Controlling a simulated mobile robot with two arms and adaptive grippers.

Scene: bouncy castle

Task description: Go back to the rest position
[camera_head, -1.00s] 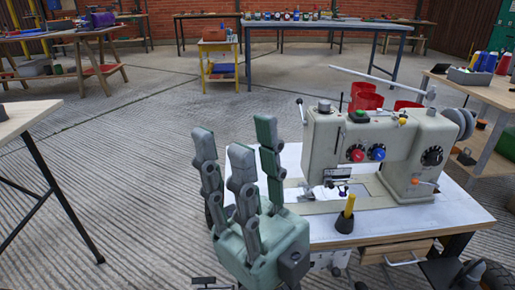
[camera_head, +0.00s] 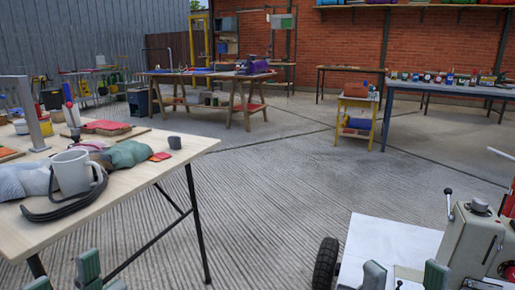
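My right gripper (camera_head: 405,276) shows at the bottom edge of the head view. My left gripper (camera_head: 100,274) shows only as fingertips at the bottom left edge, by the near side of the wooden table. No object shows in either gripper.
A wooden table (camera_head: 170,152) at left holds a white mug (camera_head: 75,172), a green cloth bundle (camera_head: 128,153) and a small dark cup (camera_head: 174,142). The sewing machine (camera_head: 470,240) is at lower right. Ridged concrete floor (camera_head: 270,185) lies open between them.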

